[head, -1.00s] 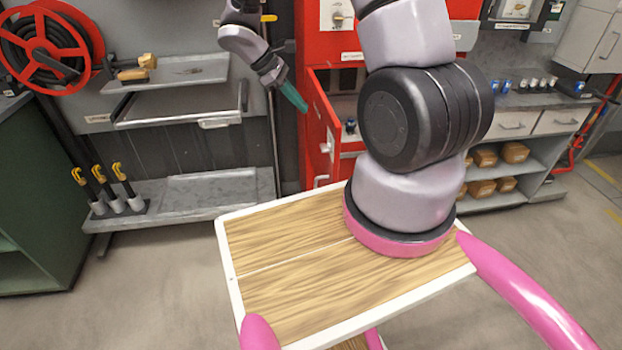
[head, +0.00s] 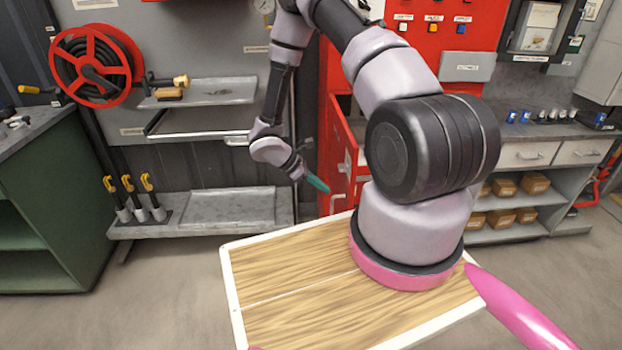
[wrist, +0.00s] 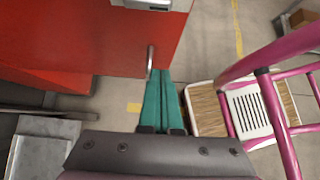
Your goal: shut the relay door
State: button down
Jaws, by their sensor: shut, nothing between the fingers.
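The red relay door (head: 342,148) stands open at the lower left of the red cabinet, partly behind my arm in the head view. In the wrist view a red panel, seemingly this door (wrist: 112,38), fills the upper left, with a metal bar handle (wrist: 150,62) at its lower right. My gripper (head: 323,187) has teal fingers and is shut and empty, just left of the door's lower part. In the wrist view my gripper's fingertips (wrist: 160,73) are close to the handle; I cannot tell whether they touch it.
The red cabinet (head: 425,40) stands behind my arm. A grey shelf (head: 235,208) with yellow-handled tools is on the left, below a red hose reel (head: 92,65). A green bench (head: 40,200) stands at far left. Shelves with boxes (head: 505,216) are at right. Floor at lower left is clear.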

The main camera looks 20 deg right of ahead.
aim_at(347, 194)
jog(key=d, duration=0.3)
jog(key=s+d+f, duration=0.1)
jog(key=shift+s+d, duration=0.1)
jog(key=shift+d, duration=0.3)
jog(key=shift+r, duration=0.1)
